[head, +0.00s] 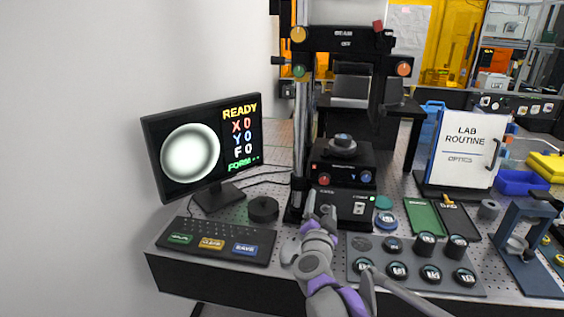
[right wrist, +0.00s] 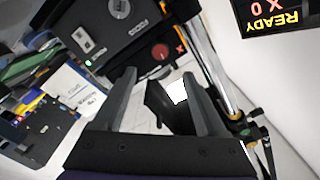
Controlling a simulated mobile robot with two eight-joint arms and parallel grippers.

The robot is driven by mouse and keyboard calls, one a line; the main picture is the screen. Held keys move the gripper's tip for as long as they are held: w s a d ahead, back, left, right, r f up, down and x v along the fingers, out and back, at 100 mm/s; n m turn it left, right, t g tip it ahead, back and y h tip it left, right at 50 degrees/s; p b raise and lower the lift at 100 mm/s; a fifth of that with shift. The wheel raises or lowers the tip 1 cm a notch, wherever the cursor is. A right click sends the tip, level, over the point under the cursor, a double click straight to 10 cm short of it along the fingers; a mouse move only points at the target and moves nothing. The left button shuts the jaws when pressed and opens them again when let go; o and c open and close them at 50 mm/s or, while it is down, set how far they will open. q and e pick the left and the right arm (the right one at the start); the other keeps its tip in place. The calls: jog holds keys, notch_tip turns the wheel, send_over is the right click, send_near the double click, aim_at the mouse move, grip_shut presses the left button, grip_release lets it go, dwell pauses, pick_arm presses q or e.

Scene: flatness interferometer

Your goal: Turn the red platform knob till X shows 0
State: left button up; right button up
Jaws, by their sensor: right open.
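The red platform knob (head: 324,179) is on the front left of the black interferometer base, and it also shows in the right wrist view (right wrist: 160,52). The monitor (head: 205,150) reads READY, with X 0 in red, Y 0 in blue and F 0 in white. Its round picture is a pale disc with a dark rim. My right gripper (head: 320,213) is open and empty, in front of and below the red knob. In the right wrist view the knob lies beyond the open fingers (right wrist: 160,85), apart from them. My left gripper is out of view.
A blue knob (head: 366,177) sits right of the red one. A keyboard (head: 216,240) and a dark round puck (head: 263,209) lie to the left. A tray (head: 455,285) of several round pieces lies to the right. A vertical post (head: 299,130) stands beside the knob.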

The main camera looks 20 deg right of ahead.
dwell(0.8)
jog(key=s+a+f+n+y+p, duration=0.1)
jog(key=s+a+n+y, duration=0.2)
jog(key=a+n+y, duration=0.3)
jog(key=s+a+f+n+y+p, duration=0.15)
jog(key=s+a+n+y, duration=0.25)
jog(key=a, duration=0.4)
jog(key=s+f+n+g+p, duration=0.1)
jog(key=s+f+g, duration=0.4)
jog(key=s, duration=0.5)
jog(key=s+f+n+g+p, duration=0.1)
jog(key=s+f+n+g, duration=0.2)
jog(key=s+f, duration=0.6)
jog(key=shift+s+a+f+g, duration=0.3)
jog(key=shift+s+g, duration=0.6)
jog(key=shift+s, duration=0.25)
